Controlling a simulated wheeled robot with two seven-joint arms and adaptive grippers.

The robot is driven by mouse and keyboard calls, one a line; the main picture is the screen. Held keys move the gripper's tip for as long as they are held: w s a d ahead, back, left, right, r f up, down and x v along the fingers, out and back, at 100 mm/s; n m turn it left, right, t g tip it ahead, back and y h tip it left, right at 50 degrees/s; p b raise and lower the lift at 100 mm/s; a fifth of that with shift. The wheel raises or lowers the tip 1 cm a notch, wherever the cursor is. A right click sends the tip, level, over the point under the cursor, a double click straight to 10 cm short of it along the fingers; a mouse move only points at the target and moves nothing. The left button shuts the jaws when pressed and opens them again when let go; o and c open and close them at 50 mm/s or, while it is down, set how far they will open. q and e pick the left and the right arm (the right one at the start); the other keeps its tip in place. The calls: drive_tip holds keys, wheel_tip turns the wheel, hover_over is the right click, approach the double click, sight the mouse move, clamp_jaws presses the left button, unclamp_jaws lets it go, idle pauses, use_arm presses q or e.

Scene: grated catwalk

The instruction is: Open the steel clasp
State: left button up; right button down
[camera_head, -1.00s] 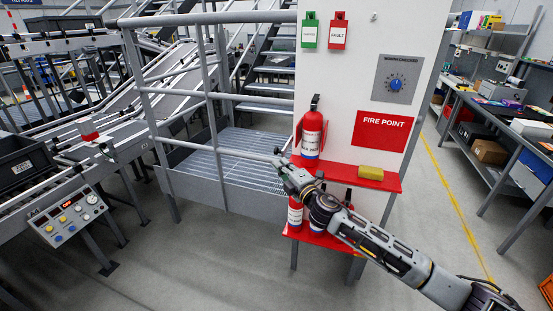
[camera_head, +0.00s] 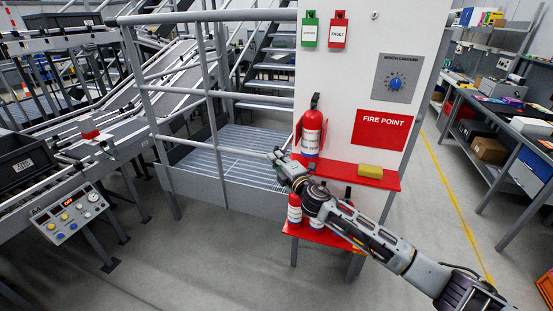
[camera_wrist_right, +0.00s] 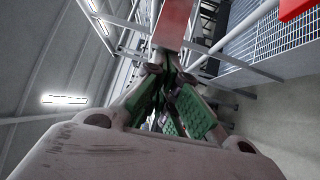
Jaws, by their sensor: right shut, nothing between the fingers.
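I cannot make out the steel clasp for certain in either view. A red fire extinguisher (camera_head: 312,130) with a white label stands upright on the upper red shelf (camera_head: 345,172) of the white fire-point panel. My right gripper (camera_head: 275,155) is at the left of this shelf, just left of the extinguisher's base. In the right wrist view its green-padded fingers (camera_wrist_right: 172,108) are shut and empty. A faded red surface (camera_wrist_right: 176,22) shows beyond the fingertips; I cannot tell what it belongs to. My left gripper is not in view.
Grey railings (camera_head: 208,90) and a grated platform (camera_head: 235,150) lie left of the gripper. More extinguishers (camera_head: 295,209) stand below, partly behind my arm.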

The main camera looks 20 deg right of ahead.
drive_tip(key=shift+w+a, duration=0.1)
drive_tip(key=shift+a, duration=0.05)
drive_tip(key=w+a+m+h+b, duration=0.1)
drive_tip(key=w+a+h, duration=0.1)
drive_tip(key=w+a+m+h+b, duration=0.1)
drive_tip(key=w+a+m+h, duration=0.1)
drive_tip(key=shift+w+t+h, duration=0.25)
drive_tip(key=shift+t+h, duration=0.15)
idle(0.6)
idle(0.5)
